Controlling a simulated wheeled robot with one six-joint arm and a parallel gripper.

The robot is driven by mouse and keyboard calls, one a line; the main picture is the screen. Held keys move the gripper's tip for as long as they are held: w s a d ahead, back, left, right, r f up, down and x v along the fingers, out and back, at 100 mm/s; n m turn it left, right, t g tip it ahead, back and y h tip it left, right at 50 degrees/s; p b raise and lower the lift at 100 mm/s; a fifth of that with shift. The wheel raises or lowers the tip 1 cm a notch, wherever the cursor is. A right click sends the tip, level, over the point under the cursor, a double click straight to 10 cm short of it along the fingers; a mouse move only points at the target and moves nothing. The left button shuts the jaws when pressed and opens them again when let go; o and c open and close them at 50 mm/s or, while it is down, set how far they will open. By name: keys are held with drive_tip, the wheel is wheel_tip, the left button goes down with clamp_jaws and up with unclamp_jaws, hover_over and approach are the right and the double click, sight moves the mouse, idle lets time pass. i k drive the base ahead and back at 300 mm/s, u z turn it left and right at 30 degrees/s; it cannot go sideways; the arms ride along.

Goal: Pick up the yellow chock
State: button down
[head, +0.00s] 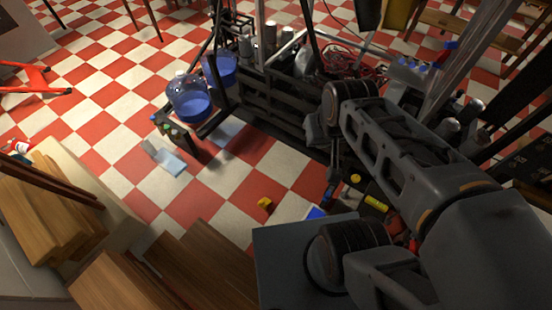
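A small yellow block, which looks like the yellow chock (265,203), lies on the checkered floor near the middle of the head view. Nothing touches it. My dark grey arm reaches in from the lower right. Its far end, where my gripper (322,140) seems to be, is up and to the right of the chock and apart from it. The fingers are dark against the dark rack behind, so I cannot tell whether they are open or shut.
A dark frame (285,105) with gear stands behind, with blue-filled jugs (190,98) at its left. Wooden steps or planks (185,265) fill the lower left. A yellow cylinder (376,203) and small tools lie right of the chock. Floor left of the chock is mostly clear.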

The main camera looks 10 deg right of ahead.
sight(264, 204)
drive_tip(key=u, duration=0.95)
drive_tip(key=k, duration=0.2)
drive_tip(key=u, duration=0.8)
drive_tip(key=i, duration=1)
drive_tip(key=z, duration=1.6)
